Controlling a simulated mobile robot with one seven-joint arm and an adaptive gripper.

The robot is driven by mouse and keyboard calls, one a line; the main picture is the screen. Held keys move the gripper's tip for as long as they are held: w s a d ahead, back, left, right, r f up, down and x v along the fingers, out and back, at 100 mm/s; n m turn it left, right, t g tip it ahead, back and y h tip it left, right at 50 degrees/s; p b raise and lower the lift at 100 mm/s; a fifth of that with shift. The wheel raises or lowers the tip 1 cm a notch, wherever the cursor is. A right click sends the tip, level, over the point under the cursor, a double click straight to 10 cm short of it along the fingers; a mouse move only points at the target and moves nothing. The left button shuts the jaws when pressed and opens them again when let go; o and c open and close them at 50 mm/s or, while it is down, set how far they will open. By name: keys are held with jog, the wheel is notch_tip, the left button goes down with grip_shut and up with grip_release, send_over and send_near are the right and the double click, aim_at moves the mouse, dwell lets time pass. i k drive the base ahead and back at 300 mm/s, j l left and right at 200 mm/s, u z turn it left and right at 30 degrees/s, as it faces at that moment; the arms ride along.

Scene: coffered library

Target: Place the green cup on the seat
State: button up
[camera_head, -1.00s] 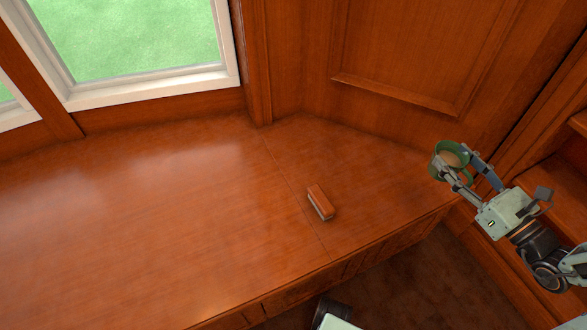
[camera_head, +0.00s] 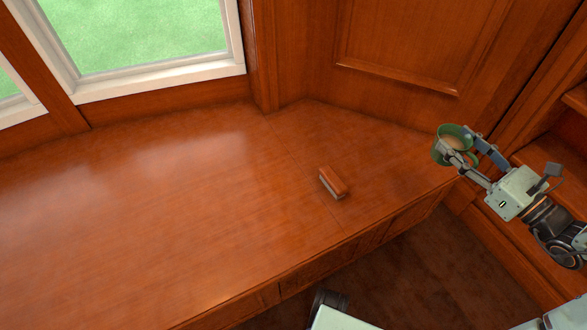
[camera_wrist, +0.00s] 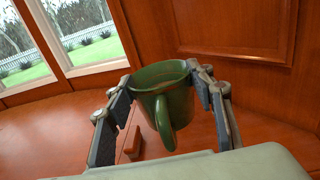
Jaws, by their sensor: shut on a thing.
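The green cup (camera_head: 441,151) is held by my gripper (camera_head: 468,156) at the right of the head view, over the right end of the wooden seat (camera_head: 170,215). In the wrist view the cup (camera_wrist: 170,92) is upright or slightly tilted between the two fingers, with its handle toward the camera. My gripper (camera_wrist: 165,100) is shut on it. The cup has a light brown inside in the head view. The exact gap between the cup and the seat cannot be told.
A brown and grey brush-like block (camera_head: 333,183) lies on the seat, left of the cup. Wood panelling (camera_head: 400,45) and a window (camera_head: 150,35) stand behind. The seat's left part is clear.

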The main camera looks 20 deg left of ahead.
aim_at(101, 267)
jog(key=k+j, duration=0.35)
jog(key=k+j+u, duration=0.2)
jog(key=k+j, duration=0.15)
jog(key=u, duration=2.65)
